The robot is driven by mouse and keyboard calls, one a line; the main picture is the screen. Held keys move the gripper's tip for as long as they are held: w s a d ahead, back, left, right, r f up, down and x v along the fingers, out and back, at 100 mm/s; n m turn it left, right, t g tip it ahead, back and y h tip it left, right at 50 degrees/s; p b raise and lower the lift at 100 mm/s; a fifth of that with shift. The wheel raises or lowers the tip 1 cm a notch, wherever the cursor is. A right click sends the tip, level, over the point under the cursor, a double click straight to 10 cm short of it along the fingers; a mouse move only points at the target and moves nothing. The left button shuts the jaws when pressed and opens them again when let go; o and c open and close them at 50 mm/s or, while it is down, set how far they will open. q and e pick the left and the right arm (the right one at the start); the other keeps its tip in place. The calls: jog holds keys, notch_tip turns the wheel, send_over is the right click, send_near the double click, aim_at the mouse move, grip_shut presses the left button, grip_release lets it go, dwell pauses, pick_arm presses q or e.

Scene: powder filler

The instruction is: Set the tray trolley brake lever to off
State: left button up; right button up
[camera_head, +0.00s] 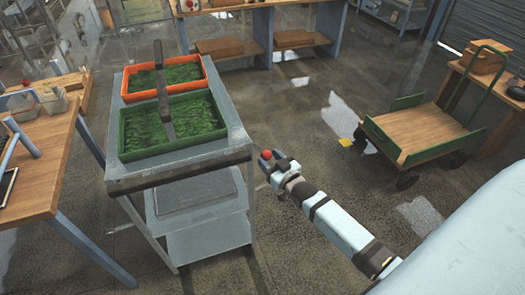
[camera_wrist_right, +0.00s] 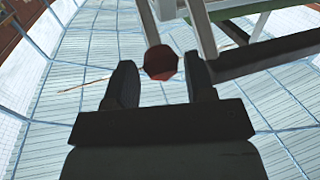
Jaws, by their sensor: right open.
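The grey tray trolley (camera_head: 197,183) stands left of centre in the head view. It carries an orange tray (camera_head: 207,68) and a green tray (camera_head: 121,135), both with green contents. The brake lever's red knob (camera_head: 266,154) shows at the trolley's right side. In the right wrist view the knob (camera_wrist_right: 161,62) sits between or just beyond my fingertips, with the grey lever bar (camera_wrist_right: 148,22) rising from it. My right gripper (camera_head: 274,163) is open around or just short of the knob; contact cannot be told. My left gripper is not in view.
A wooden table (camera_head: 45,165) stands close on the trolley's left. A flat cart (camera_head: 425,130) with green rails stands at the right. A workbench (camera_head: 250,20) is at the back. The floor between the trolley and cart is clear.

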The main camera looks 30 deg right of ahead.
aim_at(263, 152)
jog(key=shift+w, duration=1.95)
grip_shut()
jog(key=shift+w, duration=0.1)
